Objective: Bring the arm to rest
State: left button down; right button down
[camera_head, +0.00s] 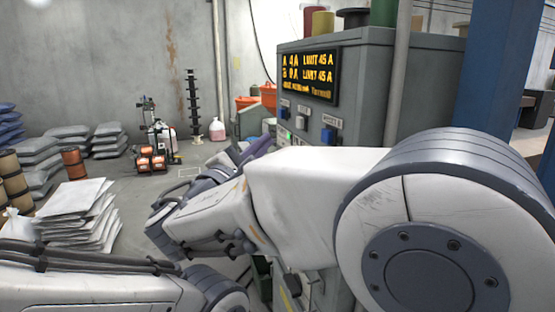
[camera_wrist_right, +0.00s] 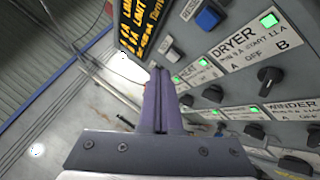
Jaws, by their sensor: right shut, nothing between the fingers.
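My right gripper (camera_head: 258,148) is in front of the grey control cabinet (camera_head: 375,85), partly hidden behind my own arm in the head view. In the right wrist view its two purple fingers (camera_wrist_right: 160,75) are pressed together with nothing between them. They point toward the cabinet's panel, and I cannot tell from the picture how close they are to it. My right arm crosses the middle and right of the head view. A link of my left arm shows at the lower left, but the left gripper is not in view.
The panel has a yellow-lit display (camera_head: 308,74), a blue button (camera_wrist_right: 208,18), black knobs (camera_wrist_right: 268,78) and lit green lamps (camera_wrist_right: 268,20). A blue post (camera_head: 497,75) stands at right. Stacked white sacks (camera_head: 75,215) and copper spools (camera_head: 73,160) are on the floor at left.

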jog(key=s+d+f+m+g+y, duration=0.1)
jog(key=s+d+f+m+g, duration=0.1)
jog(key=s+d+f+g, duration=0.6)
jog(key=s+d+f+m+g+y, duration=0.2)
jog(key=s+d+f+g, duration=0.2)
jog(key=f, duration=0.8)
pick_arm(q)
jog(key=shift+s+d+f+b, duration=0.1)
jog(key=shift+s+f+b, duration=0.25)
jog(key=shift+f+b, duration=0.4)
pick_arm(e)
jog(key=s+a+f+m+g+y, duration=0.2)
jog(key=s+f+m+g+y, duration=0.1)
jog(key=s, duration=0.6)
jog(key=s+a+f+m+g+y, duration=0.2)
jog(key=s+f+m+g+y, duration=0.1)
jog(key=s+f, duration=0.4)
jog(key=shift+s+f+m+y, duration=0.35)
jog(key=shift+s+m+y, duration=0.45)
jog(key=shift+s, duration=0.4)
